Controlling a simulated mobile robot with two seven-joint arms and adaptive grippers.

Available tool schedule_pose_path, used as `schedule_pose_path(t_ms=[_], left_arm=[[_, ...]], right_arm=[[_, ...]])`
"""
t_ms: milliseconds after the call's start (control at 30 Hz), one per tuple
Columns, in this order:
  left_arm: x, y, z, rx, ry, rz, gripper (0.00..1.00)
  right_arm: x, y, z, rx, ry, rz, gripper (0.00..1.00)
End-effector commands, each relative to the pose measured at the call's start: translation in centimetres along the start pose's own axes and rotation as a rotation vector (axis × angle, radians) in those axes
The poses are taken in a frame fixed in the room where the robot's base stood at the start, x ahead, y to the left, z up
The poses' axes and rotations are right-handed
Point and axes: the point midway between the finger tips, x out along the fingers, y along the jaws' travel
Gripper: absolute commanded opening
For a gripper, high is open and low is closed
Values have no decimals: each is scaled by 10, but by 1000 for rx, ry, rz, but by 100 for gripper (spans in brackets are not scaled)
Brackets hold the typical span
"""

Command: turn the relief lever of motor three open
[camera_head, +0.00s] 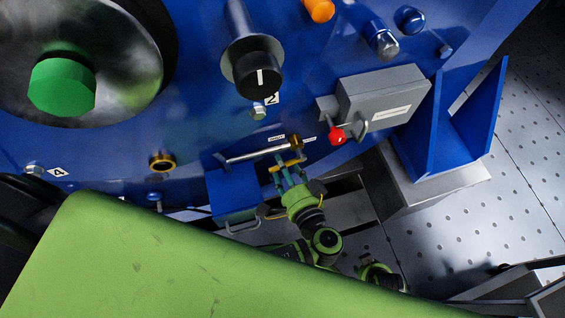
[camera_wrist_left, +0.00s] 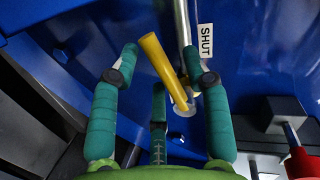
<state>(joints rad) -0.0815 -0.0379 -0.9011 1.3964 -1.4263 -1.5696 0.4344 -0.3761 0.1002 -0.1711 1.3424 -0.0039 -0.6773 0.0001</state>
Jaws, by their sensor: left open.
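The yellow relief lever (camera_head: 287,163) sits on the blue motor housing, below a silver pipe (camera_head: 258,153) with a brass-coloured end. My left gripper (camera_head: 284,174) is at the lever, reaching up from below. In the left wrist view the yellow lever (camera_wrist_left: 160,62) slants between the spread teal fingers of the open gripper (camera_wrist_left: 160,66). Its lower end is close to a silver pivot beside the pipe; I cannot tell whether any finger touches it. A white SHUT label (camera_wrist_left: 205,41) is right of the pipe.
A grey box (camera_head: 380,98) with a red knob (camera_head: 337,135) is right of the lever; a red knob (camera_wrist_left: 303,164) shows at the lower right of the wrist view. A blue box with a handle (camera_head: 232,207) is at the lower left. A blue bracket (camera_head: 458,120) stands farther right.

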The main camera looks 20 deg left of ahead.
Motion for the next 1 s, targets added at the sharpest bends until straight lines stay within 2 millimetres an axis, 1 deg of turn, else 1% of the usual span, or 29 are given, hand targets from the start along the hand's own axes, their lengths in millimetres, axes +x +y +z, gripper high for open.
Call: schedule_pose_path(t_ms=[33, 133, 400, 433, 467, 500, 533, 833, 933, 1000], left_arm=[[5, 0, 0, 1, 1, -1, 47], [11, 0, 0, 1, 1, 0, 47], [13, 0, 0, 0, 0, 1, 47], [13, 0, 0, 0, 0, 1, 39], [12, 0, 0, 0, 0, 1, 27], [12, 0, 0, 0, 0, 1, 11], [12, 0, 0, 0, 0, 1, 0], [14, 1, 0, -7, 1, 2, 0], [20, 1, 0, -27, 4, 4, 0], [26, 2, -1, -50, 10, 8, 0]], right_arm=[[0, 0, 0, 0, -1, 0, 40], [0, 0, 0, 0, -2, 0, 40], [0, 0, 0, 0, -2, 0, 40], [0, 0, 0, 0, -2, 0, 40], [0, 0, 0, 0, -2, 0, 40], [0, 0, 0, 0, -2, 0, 40], [0, 0, 0, 0, -2, 0, 40], [1, 0, 1, 0, -5, 0, 40], [2, 0, 3, 1, -18, -1, 40], [-3, -2, 5, 5, -28, -4, 40]])
